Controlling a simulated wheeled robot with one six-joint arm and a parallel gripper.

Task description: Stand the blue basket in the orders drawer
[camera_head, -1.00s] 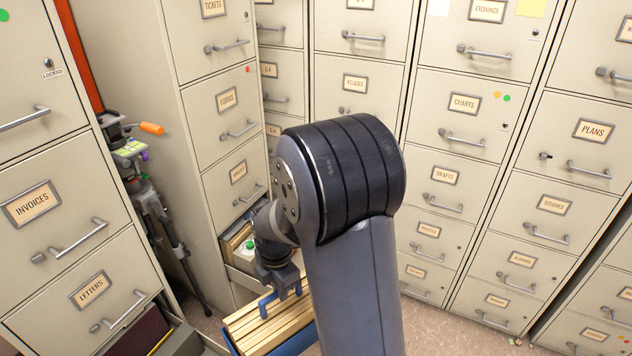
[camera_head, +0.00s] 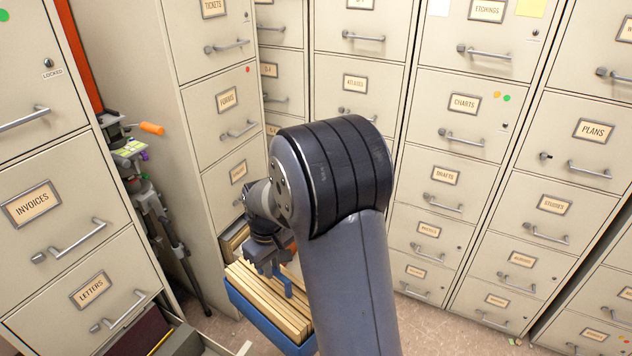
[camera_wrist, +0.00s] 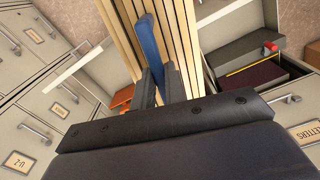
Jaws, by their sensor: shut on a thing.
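The blue basket (camera_head: 262,318), filled with upright cream folders, hangs from my gripper (camera_head: 277,278) in the head view. The gripper is shut on the basket's blue handle, which shows in the wrist view (camera_wrist: 149,45) between my fingers (camera_wrist: 157,88). The basket looks upright, with its right end hidden behind my arm. An open drawer (camera_head: 234,243) is behind the basket, mostly covered by it and my arm. Another open drawer (camera_head: 190,345) is at the lower left, below the letters drawer. I can read no orders label on either one.
The lower-left drawer holds a dark maroon box (camera_head: 138,333) and a grey box (camera_head: 182,341). A tripod (camera_head: 165,225) with an orange handle stands between the left cabinets. Closed cabinets line the back and right. Some floor (camera_head: 440,318) is clear at the lower right.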

